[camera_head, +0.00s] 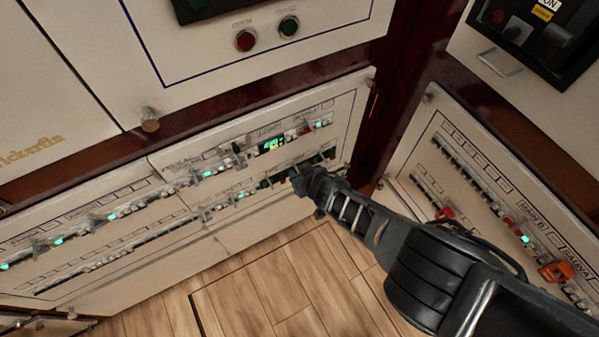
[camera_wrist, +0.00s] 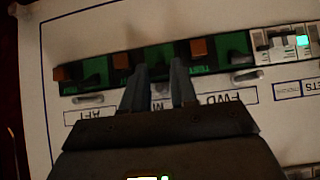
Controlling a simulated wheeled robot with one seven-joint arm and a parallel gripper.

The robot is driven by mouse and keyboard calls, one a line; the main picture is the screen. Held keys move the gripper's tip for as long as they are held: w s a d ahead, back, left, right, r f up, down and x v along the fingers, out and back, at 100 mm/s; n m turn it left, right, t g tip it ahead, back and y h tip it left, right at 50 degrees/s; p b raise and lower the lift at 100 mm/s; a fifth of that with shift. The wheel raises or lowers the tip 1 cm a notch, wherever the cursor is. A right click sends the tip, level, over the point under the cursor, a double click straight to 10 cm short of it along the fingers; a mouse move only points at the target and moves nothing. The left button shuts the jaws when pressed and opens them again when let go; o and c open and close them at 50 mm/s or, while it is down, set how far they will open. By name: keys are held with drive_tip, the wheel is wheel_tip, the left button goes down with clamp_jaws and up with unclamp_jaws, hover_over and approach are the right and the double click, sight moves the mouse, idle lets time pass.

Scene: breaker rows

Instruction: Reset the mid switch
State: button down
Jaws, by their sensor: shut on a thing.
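The mid switch (camera_wrist: 158,57) is a dark lever on a green breaker body in the wrist view, above a partly hidden label that begins with M. My gripper (camera_wrist: 157,72) has its two fingers on either side of this lever and is shut on it. The fingers hide part of the lever and label, so I cannot tell the lever's exact position. In the head view my gripper (camera_head: 300,180) is at the right end of the lower breaker row and covers the switch.
The AFT switch (camera_wrist: 92,72) and the FWD switch (camera_wrist: 232,46) flank it closely, with orange buttons (camera_wrist: 199,47) between. A white breaker panel (camera_head: 240,240) carries two rows. Another panel (camera_head: 405,190) stands at right, near my arm. Wooden floor (camera_head: 250,295) lies below.

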idle(0.5)
drive_tip(key=c, duration=1.2)
unclamp_jaws()
drive_tip(key=shift+o, duration=0.2)
drive_tip(key=p+v, duration=0.7)
drive_tip(key=p, duration=0.1)
drive_tip(key=shift+r, duration=0.3)
drive_tip(key=shift+s+d, duration=0.1)
drive_tip(key=shift+s, duration=0.15)
